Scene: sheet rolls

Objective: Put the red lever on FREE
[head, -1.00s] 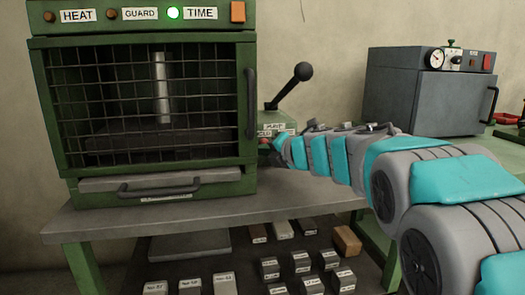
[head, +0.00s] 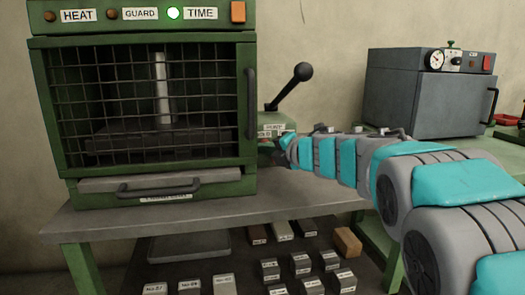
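The green press (head: 246,150) stands on the bench with its mesh guard down in front of the chamber. A green block with small white labels (head: 271,127) sits at its right side; one label seems to read PUMP, the other is too small to read. A long black lever with a ball knob (head: 303,72) rises from this block, tilted up to the right. I cannot make out the red lever now; my gripper and the block's front are dark there. My gripper (head: 280,148) is at the block's front, small and partly hidden by my arm, so its fingers and any contact are unclear.
A grey oven (head: 427,100) with a gauge and red switch stands behind my arm at right. The bench top (head: 220,209) is clear in front of the press. Several labelled metal blocks (head: 270,267) lie on the shelf below.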

